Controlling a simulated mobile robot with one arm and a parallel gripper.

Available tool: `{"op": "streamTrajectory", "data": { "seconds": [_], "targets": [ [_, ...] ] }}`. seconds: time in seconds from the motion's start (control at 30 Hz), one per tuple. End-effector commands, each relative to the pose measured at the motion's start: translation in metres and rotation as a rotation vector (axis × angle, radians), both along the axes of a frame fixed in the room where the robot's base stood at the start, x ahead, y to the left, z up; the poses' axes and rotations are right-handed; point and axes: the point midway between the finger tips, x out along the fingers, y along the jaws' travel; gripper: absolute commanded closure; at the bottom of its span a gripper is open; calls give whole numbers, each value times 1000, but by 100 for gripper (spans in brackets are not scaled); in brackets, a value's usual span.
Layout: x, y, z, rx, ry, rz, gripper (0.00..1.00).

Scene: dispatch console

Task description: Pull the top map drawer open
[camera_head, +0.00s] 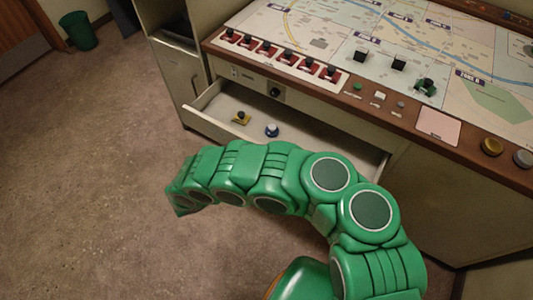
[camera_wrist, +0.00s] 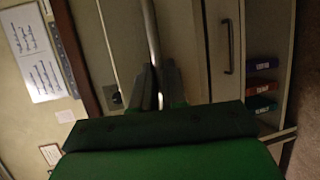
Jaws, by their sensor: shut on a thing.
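The top map drawer (camera_head: 205,96) stands pulled out from under the console in the head view. Its pale floor and left wall show, and my arm covers much of its front. In the wrist view, a long metal bar handle (camera_wrist: 152,35) runs from the top edge down between the fingers of my gripper (camera_wrist: 160,88). My gripper is shut on this handle. In the head view my green arm reaches left across the drawer front, and the fingers cannot be made out. A yellow piece with a black knob (camera_head: 241,118) and a blue-and-white piece (camera_head: 272,130) stand inside the drawer.
The console map top (camera_head: 330,40) carries red switches (camera_head: 268,52), black blocks and buttons above the drawer. A cabinet (camera_head: 183,75) stands left of it. A green bin (camera_head: 78,30) is at the far left. The carpet (camera_head: 90,170) is clear. Coloured labelled items (camera_wrist: 262,87) show in the wrist view.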

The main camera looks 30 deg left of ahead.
Motion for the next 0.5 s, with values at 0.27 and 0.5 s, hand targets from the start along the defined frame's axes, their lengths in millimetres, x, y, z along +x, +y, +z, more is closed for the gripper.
{"op": "streamTrajectory", "data": {
  "seconds": [0.27, 0.5],
  "targets": [
    [-56, -1, -2, -2, 3, 0, 100],
    [-78, -1, -2, -2, 5, -2, 100]
  ]
}}
